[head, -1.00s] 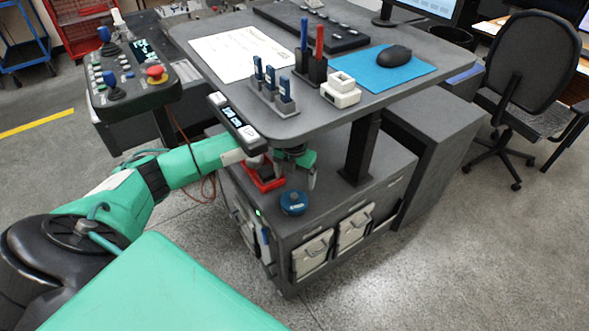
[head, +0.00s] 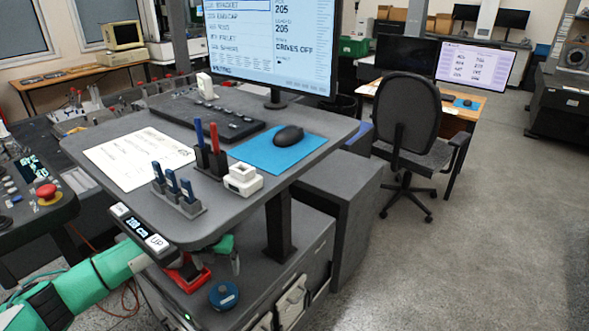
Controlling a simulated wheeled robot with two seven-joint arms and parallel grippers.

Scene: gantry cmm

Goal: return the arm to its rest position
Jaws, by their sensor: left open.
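My left arm (head: 65,292), green with dark joints, comes in from the lower left. It reaches beneath the front edge of the height-adjustable desk (head: 120,195). My left gripper (head: 231,262) is open under the desktop, partly hidden by it. It is above the lower cabinet top (head: 262,275), close to a red tray (head: 188,280) and a round blue object (head: 223,295). I see nothing between the visible fingers. My right arm and gripper are out of view.
The desktop overhangs my left forearm. It carries a pen holder (head: 208,160), a blue mat (head: 272,155), a mouse (head: 288,136) and a monitor (head: 270,45). A control panel (head: 30,190) stands at left, a chair (head: 408,120) at right. The floor (head: 470,270) is clear lower right.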

